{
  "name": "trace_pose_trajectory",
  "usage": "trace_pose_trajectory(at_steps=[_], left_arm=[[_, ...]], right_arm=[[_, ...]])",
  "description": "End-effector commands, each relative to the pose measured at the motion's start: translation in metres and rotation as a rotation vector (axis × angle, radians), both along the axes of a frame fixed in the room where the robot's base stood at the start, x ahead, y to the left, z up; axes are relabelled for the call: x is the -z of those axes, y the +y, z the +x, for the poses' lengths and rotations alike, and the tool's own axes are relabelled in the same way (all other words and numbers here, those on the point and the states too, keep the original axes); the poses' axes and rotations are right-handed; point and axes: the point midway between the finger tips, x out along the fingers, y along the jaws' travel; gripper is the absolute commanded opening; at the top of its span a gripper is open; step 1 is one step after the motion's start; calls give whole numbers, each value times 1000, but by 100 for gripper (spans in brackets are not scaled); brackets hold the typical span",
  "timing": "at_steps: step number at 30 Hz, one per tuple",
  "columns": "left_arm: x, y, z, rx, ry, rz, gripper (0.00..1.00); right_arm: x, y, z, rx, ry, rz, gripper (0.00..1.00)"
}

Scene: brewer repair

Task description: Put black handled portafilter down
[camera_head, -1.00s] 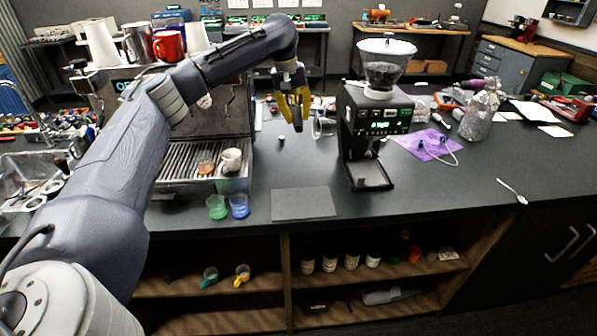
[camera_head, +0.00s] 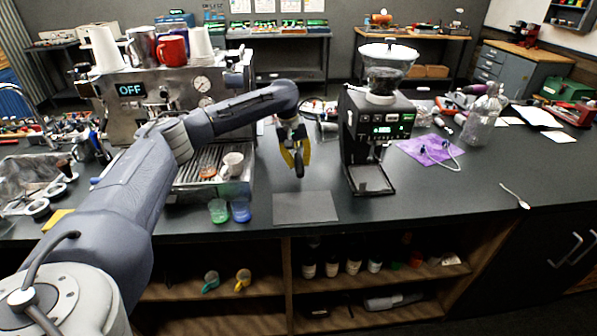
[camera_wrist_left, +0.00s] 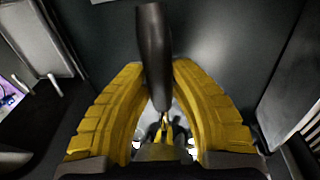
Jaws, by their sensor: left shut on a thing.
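The black-handled portafilter shows as a dark handle (camera_wrist_left: 154,60) between the yellow fingers in the left wrist view. In the head view its handle (camera_head: 299,163) points down toward the counter. My left gripper (camera_head: 297,150) is shut on it, between the espresso machine and the grinder, behind the dark grey mat (camera_head: 306,207). The fingers also show in the left wrist view (camera_wrist_left: 159,100). The portafilter's metal head is mostly hidden by the gripper. I cannot tell whether the handle touches the counter. My right gripper is not in view.
The espresso machine (camera_head: 128,110) stands left, with a white cup (camera_head: 233,163) on its tray. Green (camera_head: 218,211) and blue (camera_head: 240,211) cups stand in front. The black grinder (camera_head: 357,125) stands close on the right. The mat is bare.

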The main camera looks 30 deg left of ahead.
Motion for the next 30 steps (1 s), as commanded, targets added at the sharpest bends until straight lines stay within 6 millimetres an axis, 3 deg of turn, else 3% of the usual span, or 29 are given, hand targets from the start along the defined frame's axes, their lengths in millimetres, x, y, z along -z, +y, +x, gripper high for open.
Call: trace_pose_trajectory(at_steps=[7,16,28,29,30], left_arm=[[10,0,0,1,0,0,0],[42,-1,0,1,-1,-1,0],[46,0,0,1,-2,0,0],[47,0,0,1,0,1,25],[47,0,0,1,0,0,30]], right_arm=[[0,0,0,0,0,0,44],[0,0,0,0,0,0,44],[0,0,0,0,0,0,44],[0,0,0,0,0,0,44],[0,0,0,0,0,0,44]])
